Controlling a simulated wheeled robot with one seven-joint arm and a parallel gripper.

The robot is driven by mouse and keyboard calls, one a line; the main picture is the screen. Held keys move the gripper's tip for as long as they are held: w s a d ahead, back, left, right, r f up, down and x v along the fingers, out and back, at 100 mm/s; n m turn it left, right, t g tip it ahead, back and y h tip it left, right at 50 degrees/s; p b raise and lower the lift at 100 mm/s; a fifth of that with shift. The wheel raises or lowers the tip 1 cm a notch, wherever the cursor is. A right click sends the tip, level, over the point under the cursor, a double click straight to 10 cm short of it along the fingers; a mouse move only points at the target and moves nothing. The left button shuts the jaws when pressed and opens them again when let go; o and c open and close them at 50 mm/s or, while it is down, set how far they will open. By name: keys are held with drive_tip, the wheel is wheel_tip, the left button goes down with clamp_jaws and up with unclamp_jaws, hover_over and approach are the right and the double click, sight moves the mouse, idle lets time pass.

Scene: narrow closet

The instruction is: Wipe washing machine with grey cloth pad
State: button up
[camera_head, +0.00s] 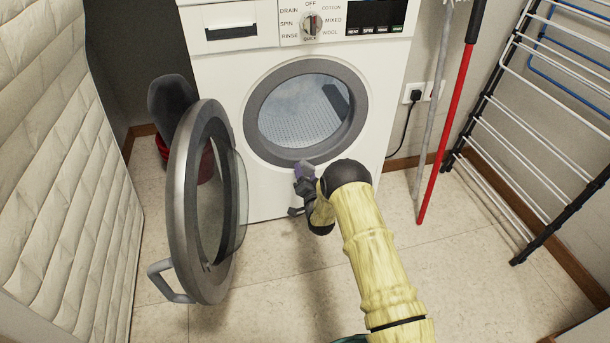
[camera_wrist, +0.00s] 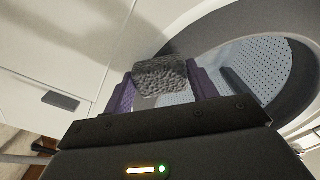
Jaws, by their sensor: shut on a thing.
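The white washing machine (camera_head: 225,182) stands ahead with its round door (camera_head: 182,205) swung wide open to the left. Its drum opening (camera_head: 300,110) is uncovered. My gripper (camera_head: 304,172) is at the lower rim of the opening, in front of the machine's face. In the wrist view, my gripper (camera_wrist: 160,85) has purple fingers shut on the grey cloth pad (camera_wrist: 162,76), a small rough block. The pad is close to the white front panel (camera_wrist: 85,40) beside the drum rim; I cannot tell whether it touches. In the head view the pad is mostly hidden by my gripper.
A red mop handle (camera_head: 460,110) leans at the right, before a drying rack (camera_head: 530,150). A quilted white panel (camera_head: 60,170) bounds the left. A red bucket (camera_head: 204,165) is behind the door. Floor (camera_head: 480,270) is free at the lower right.

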drive_tip(key=shift+a, duration=0.1)
drive_tip(key=shift+s+a, duration=0.3)
drive_tip(key=shift+a, duration=0.65)
drive_tip(key=shift+s+a, duration=0.3)
drive_tip(key=shift+a, duration=0.6)
drive_tip(key=p+v, duration=0.4)
drive_tip(key=v, duration=0.2)
drive_tip(key=shift+s+d+r+p, duration=0.1)
drive_tip(key=shift+p, duration=0.25)
drive_tip(key=p+v, duration=0.1)
drive_tip(key=v, duration=0.1)
drive_tip(key=shift+s+d+p, duration=0.15)
drive_tip(key=shift+s+p, duration=0.25)
